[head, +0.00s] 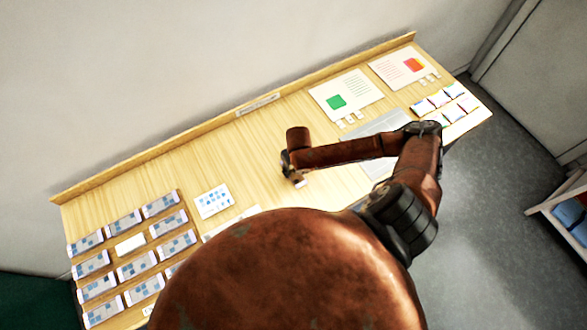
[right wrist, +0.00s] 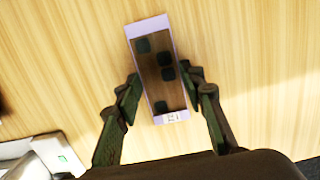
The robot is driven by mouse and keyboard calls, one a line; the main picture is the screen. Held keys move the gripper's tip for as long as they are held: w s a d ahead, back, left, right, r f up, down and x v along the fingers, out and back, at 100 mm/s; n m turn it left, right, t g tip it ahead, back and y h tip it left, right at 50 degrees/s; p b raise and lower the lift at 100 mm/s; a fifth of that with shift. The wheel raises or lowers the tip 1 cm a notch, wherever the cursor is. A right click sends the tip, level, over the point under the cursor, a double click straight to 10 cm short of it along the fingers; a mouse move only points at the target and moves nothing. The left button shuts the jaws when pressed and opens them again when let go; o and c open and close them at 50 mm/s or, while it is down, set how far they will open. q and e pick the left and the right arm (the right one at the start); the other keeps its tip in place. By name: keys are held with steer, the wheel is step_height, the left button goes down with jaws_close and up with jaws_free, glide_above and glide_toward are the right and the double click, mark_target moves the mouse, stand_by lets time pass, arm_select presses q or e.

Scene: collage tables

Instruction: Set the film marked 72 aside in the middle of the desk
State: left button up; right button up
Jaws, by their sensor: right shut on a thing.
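My right gripper (right wrist: 163,80) is shut on a film (right wrist: 160,97), one finger at each long side. The film is a see-through strip with pale lilac borders and several dark squares; wood grain shows through it. A small printed label sits at its near end, too small to read. In the head view the right gripper (head: 291,171) is over the middle of the desk (head: 262,145), with only a pale edge of the film showing below it. I cannot tell whether the film touches the desk. My left gripper is not in view.
Several blue-patterned films (head: 123,222) lie in rows at the left, with a plain white piece (head: 130,244) among them. A blue-dotted card (head: 213,201) lies nearby. A green-marked sheet (head: 360,88), an orange-marked sheet (head: 395,62) and a grey sheet (head: 362,130) lie at the right.

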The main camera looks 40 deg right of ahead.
mark_target(295, 175)
steer(key=shift+f, duration=0.2)
steer(key=o, duration=0.9)
steer(key=shift+o, duration=0.2)
step_height(295, 175, up, 12)
steer(key=s, duration=0.1)
steer(key=shift+s, duration=0.15)
steer(key=shift+a, duration=0.1)
